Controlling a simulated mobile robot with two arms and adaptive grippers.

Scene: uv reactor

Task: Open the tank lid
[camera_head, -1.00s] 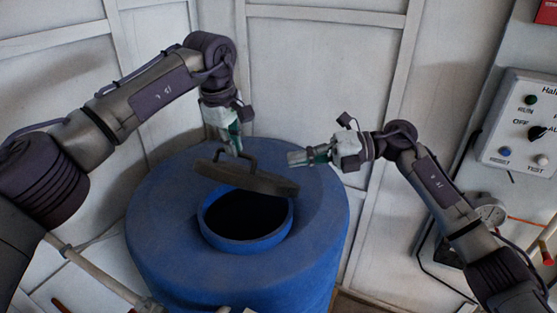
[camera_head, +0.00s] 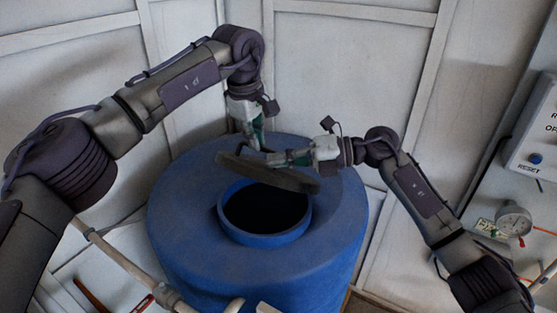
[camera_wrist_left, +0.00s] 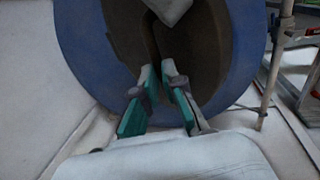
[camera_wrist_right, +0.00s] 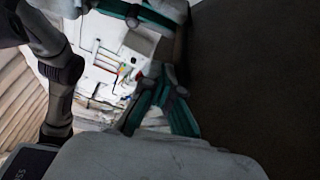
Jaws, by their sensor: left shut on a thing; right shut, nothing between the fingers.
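The tank (camera_head: 250,268) is a blue drum with a round raised opening on top. Its dark round lid (camera_head: 272,177) is raised and tilted over the back of the opening, with the right side lower. My left gripper (camera_head: 258,143) is shut on the lid's handle from above; the left wrist view shows its green fingers (camera_wrist_left: 160,88) against the brown lid (camera_wrist_left: 195,60). My right gripper (camera_head: 275,158) is shut and empty, in front of the lid's top near the handle in the head view. The right wrist view shows its fingertips (camera_wrist_right: 160,80) beside a dark surface, probably the lid.
White panelled walls stand close behind the tank. A pale pipe (camera_head: 125,268) runs along the front left. A control box (camera_head: 537,140) and a round gauge (camera_head: 514,220) are at the right.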

